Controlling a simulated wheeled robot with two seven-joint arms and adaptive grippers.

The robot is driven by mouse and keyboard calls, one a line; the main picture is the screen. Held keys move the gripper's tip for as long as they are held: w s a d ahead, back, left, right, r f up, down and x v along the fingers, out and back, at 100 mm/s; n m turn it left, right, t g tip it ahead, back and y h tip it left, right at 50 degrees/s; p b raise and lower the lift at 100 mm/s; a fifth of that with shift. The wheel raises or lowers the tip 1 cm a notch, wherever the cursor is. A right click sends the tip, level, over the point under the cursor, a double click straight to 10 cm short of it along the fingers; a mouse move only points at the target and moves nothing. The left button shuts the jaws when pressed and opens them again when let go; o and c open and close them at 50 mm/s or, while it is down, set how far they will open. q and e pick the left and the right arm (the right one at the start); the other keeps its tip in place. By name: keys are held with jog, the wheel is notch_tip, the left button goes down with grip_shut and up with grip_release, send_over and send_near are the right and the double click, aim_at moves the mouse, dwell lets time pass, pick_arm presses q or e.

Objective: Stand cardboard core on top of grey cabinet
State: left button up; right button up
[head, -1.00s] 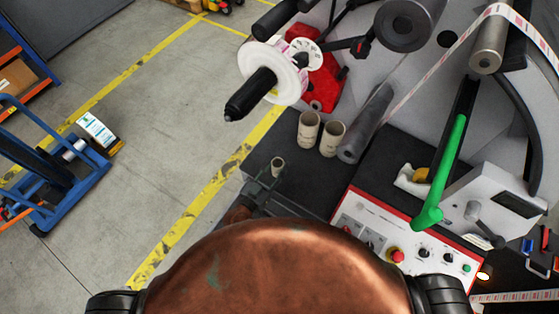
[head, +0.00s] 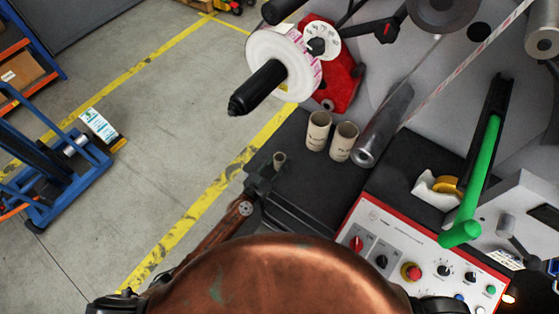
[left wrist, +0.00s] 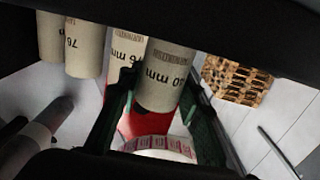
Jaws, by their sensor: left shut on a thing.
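In the left wrist view the core (left wrist: 165,75), printed "50 mm", sits between the dark green fingers. I cannot tell whether its lower end touches a surface. Two larger cores (head: 318,130) (head: 343,141) stand side by side on the dark top, to the right of the held one. My right gripper is not in view.
A black spindle with a white label roll (head: 268,58) juts out behind the cores. A grey roller (head: 383,127) is right of them. A red-edged control panel (head: 400,250) and a green handle (head: 476,180) are at the right. Open floor lies left.

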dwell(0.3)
pick_arm(q)
jog(key=shift+f, duration=0.2)
jog(key=o, duration=1)
jog(key=shift+r, duration=0.1)
jog(key=shift+r, duration=0.15)
jog(key=v, duration=1.2)
jog(key=shift+s, duration=0.1)
